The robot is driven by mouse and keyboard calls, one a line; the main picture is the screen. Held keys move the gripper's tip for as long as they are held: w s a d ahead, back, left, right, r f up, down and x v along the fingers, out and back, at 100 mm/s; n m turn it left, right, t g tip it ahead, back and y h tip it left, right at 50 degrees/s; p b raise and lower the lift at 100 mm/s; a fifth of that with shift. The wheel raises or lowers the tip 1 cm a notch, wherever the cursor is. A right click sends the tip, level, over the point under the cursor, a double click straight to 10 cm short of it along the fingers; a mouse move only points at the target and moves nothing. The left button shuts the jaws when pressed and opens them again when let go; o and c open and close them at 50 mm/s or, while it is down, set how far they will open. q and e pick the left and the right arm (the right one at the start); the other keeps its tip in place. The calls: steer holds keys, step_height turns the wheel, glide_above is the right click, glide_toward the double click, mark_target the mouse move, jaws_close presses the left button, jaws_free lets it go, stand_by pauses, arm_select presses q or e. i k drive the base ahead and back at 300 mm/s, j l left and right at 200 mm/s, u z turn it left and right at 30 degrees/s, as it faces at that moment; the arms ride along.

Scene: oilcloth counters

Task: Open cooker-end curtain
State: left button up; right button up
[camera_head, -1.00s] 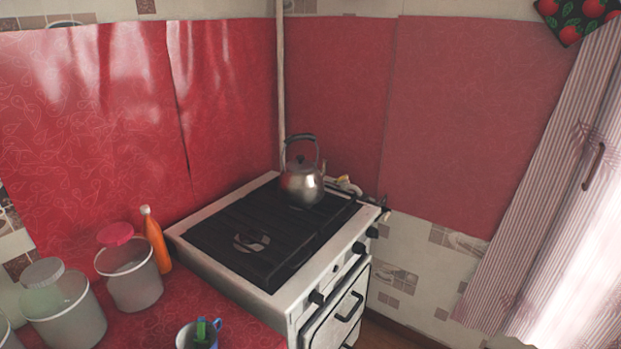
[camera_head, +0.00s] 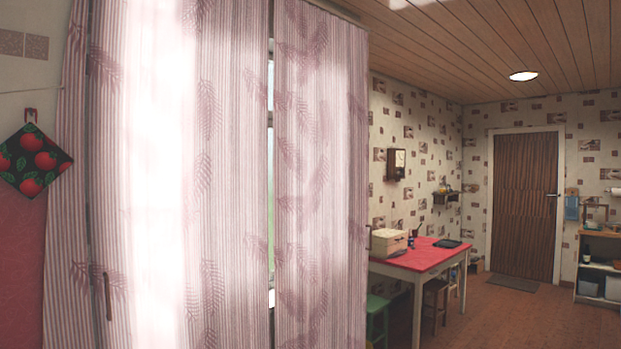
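The cooker-end curtain (camera_head: 165,190), striped pink and white with a leaf pattern, hangs on the left and covers most of the window. A dark upright handle (camera_head: 107,296) sits near its left edge. A second curtain panel (camera_head: 318,190) of the same cloth hangs to its right. A narrow gap between the two shows a strip of window (camera_head: 270,190). The lower ends of both panels are cut off by the picture's bottom edge. Neither of my grippers is in view.
A red-topped table (camera_head: 425,258) with a box (camera_head: 389,243) stands beyond the curtains, with stools (camera_head: 377,315) by it. A potholder (camera_head: 33,161) hangs at left. Brown floor (camera_head: 530,315) lies open towards the wooden door (camera_head: 525,205).

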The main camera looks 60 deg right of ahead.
mark_target(177, 111)
steer(key=z, duration=1.45)
